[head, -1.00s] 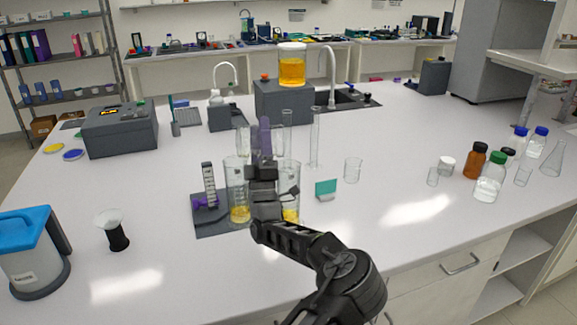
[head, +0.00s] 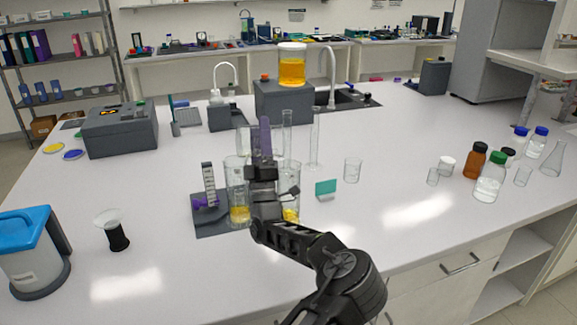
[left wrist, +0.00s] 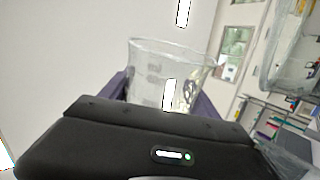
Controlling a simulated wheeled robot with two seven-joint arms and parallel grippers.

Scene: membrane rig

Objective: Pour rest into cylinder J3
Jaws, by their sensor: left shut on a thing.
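My left gripper (head: 264,138), with purple fingers, is shut on a clear glass beaker (left wrist: 150,70). In the left wrist view the beaker stands between the fingers, its rim tilted in the picture; its contents cannot be made out. In the head view the gripper is above and between two clear cylinders with yellow liquid low in them, a left one (head: 237,190) and a right one (head: 292,190) partly hidden by my arm. Two tall, thin, seemingly empty cylinders stand behind, one (head: 315,140) and another (head: 287,135). No J3 label is readable. My right gripper is not in view.
A dark stand (head: 210,215) with a scale is at the left cylinder. A teal card (head: 326,188) and small empty beaker (head: 352,170) stand to the right. A jar of yellow liquid (head: 291,70) sits on a grey box (head: 283,102) behind. Bottles (head: 490,178) stand far right.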

